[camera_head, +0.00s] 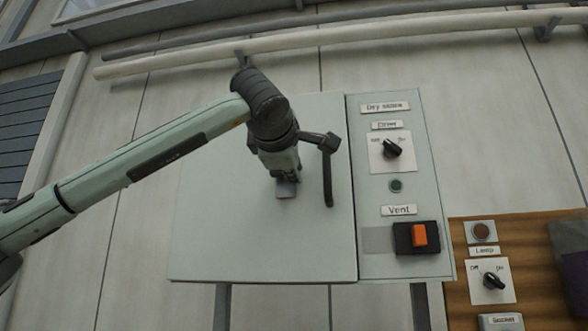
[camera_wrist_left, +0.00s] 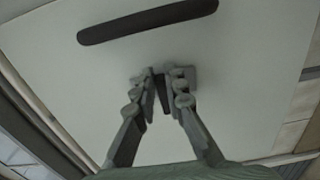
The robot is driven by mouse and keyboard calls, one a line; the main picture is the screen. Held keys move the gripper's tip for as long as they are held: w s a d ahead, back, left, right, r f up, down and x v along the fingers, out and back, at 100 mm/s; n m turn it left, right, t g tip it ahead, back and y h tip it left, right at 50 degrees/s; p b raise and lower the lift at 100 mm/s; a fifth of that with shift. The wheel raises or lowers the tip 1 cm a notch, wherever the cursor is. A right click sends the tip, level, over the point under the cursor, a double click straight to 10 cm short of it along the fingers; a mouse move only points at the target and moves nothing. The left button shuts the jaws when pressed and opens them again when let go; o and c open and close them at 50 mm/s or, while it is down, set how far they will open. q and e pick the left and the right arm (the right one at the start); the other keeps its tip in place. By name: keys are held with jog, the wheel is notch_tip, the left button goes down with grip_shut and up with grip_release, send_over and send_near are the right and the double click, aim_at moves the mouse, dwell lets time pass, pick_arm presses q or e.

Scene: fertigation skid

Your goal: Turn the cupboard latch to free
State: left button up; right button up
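The cupboard door (camera_head: 220,235) is a pale grey panel, and it fills most of the left wrist view (camera_wrist_left: 240,50). The latch is a dark lever (camera_wrist_left: 161,95) on a small grey plate (camera_wrist_left: 191,75); in the head view the plate (camera_head: 287,191) shows just below my gripper, and the lever is hidden there. My left gripper (camera_head: 289,178) is at the latch. In the left wrist view its fingers (camera_wrist_left: 164,82) are drawn together on both sides of the lever, with little or no gap. My right gripper is not in view.
A long dark handle (camera_head: 328,183) is on the door, right of my gripper. A control panel (camera_head: 430,180) with a black knob (camera_head: 392,149) and an orange switch (camera_head: 419,236) adjoins the door. A wooden board (camera_head: 540,221) is lower right. Pipes (camera_head: 190,62) run above.

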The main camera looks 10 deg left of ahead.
pick_arm(q)
jog(key=o, duration=0.4)
jog(key=s, duration=1.2)
dwell(0.3)
